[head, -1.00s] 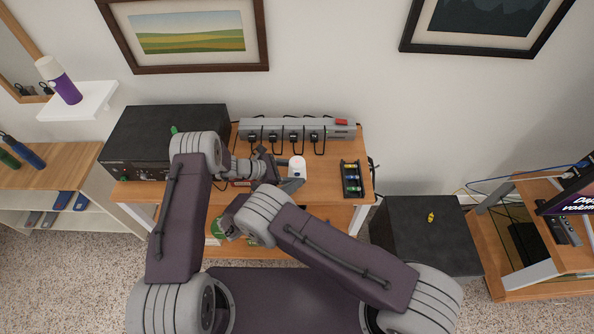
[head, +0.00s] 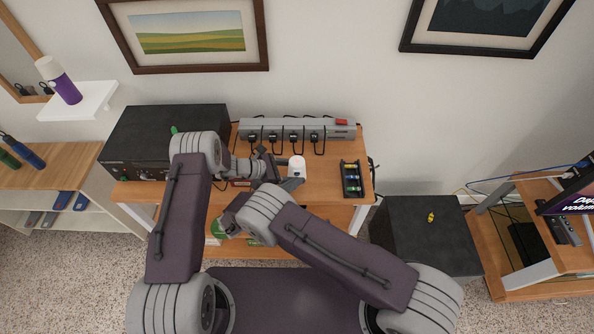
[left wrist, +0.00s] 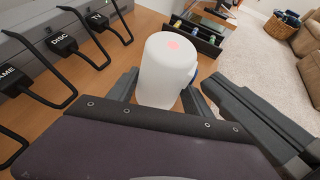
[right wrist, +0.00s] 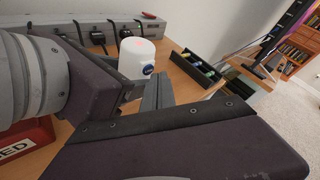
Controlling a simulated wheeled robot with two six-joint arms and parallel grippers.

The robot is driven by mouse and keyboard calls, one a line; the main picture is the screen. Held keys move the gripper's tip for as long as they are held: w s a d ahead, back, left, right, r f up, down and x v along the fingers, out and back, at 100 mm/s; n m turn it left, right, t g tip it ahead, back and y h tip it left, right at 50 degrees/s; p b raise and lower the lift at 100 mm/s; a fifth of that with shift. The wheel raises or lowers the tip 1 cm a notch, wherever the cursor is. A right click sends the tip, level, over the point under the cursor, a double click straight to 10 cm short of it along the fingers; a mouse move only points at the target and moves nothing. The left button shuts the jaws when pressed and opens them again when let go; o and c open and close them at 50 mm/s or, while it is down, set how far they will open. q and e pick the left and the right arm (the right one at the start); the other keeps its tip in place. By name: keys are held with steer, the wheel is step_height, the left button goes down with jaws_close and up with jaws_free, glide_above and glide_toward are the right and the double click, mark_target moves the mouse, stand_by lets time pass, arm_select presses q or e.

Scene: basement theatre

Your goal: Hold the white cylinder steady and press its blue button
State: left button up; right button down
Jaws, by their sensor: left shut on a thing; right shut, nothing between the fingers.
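The white cylinder (head: 297,169) stands upright on the wooden table, near its middle. In the left wrist view the cylinder (left wrist: 165,72) sits between the fingers of my left gripper (left wrist: 160,97), which is shut on it. A small reddish glow shows on its top. Its round blue button (right wrist: 148,70) is on the side, facing my right wrist camera. It shows only edge-on in the left wrist view (left wrist: 192,76). My right gripper (head: 291,184) is shut and empty, in front of the cylinder, close to the button side. I cannot tell whether its tip touches the button.
A grey power strip (head: 260,128) with several black plugs and cables runs behind the cylinder. A dark battery tray (head: 352,180) stands to its right. A black box (head: 165,130) is at the table's left. A red box (right wrist: 25,140) lies near my left arm.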

steer(key=shift+w+f, duration=0.1)
steer(key=shift+w, duration=0.65)
stand_by(0.5)
steer(key=shift+s, duration=0.1)
steer(key=shift+s+d, duration=0.3)
steer(key=shift+s, duration=0.5)
steer(key=s, duration=0.6)
steer(key=shift+a, duration=0.1)
